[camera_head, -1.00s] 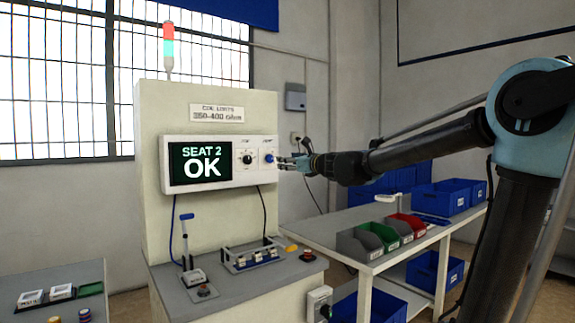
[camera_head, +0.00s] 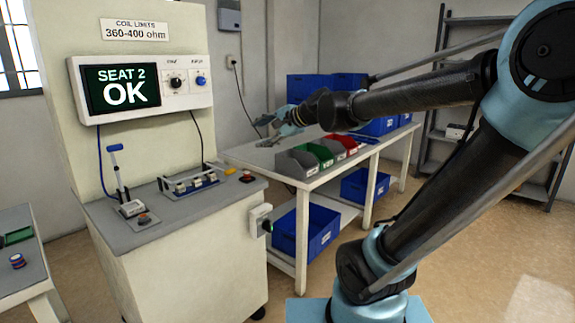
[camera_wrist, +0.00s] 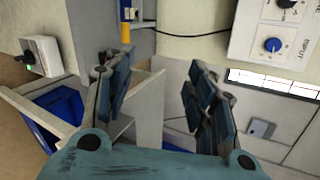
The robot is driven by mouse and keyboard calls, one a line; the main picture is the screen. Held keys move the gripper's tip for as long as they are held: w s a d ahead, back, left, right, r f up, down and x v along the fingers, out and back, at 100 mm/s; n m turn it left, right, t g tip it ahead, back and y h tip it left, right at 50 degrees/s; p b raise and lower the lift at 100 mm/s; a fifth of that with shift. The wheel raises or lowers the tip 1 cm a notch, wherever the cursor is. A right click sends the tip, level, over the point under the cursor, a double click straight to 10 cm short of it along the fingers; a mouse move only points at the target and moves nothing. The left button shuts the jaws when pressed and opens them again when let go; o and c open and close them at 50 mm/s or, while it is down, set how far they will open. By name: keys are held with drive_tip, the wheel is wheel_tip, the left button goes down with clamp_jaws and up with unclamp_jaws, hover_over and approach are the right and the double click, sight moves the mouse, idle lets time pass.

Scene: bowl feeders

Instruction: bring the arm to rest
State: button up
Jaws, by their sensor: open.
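My arm reaches in from the right in the head view, with its forearm roughly level. My gripper (camera_head: 268,128) is at its left end, in the air in front of the bins on the white table. In the wrist view my gripper (camera_wrist: 160,105) shows two fingers spread wide apart with nothing between them. The test cabinet (camera_head: 190,255) stands to the left of my gripper, apart from it. Its screen (camera_head: 122,88) reads "SEAT 2 OK".
The white table (camera_head: 300,180) carries grey, green and red bins (camera_head: 320,154) and blue crates (camera_head: 308,88). More blue crates (camera_head: 305,228) sit below. A shelf rack (camera_head: 470,70) stands at the back right. Open floor (camera_head: 480,260) lies at the right.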

drive_tip(key=s+d+f+n+g+h, duration=0.2)
drive_tip(key=s+d+f+n+h, duration=0.3)
drive_tip(key=s+d+f, duration=0.6)
drive_tip(key=s+d+f+n+g+h, duration=0.3)
drive_tip(key=s+d+f+n+h, duration=0.2)
drive_tip(key=s+d+f, duration=0.5)
drive_tip(key=d+f, duration=0.5)
drive_tip(key=d, duration=0.1)
drive_tip(key=shift+s+d, duration=0.3)
drive_tip(key=shift+s, duration=0.1)
drive_tip(key=shift+w+f, duration=0.15)
drive_tip(key=shift+w, duration=0.35)
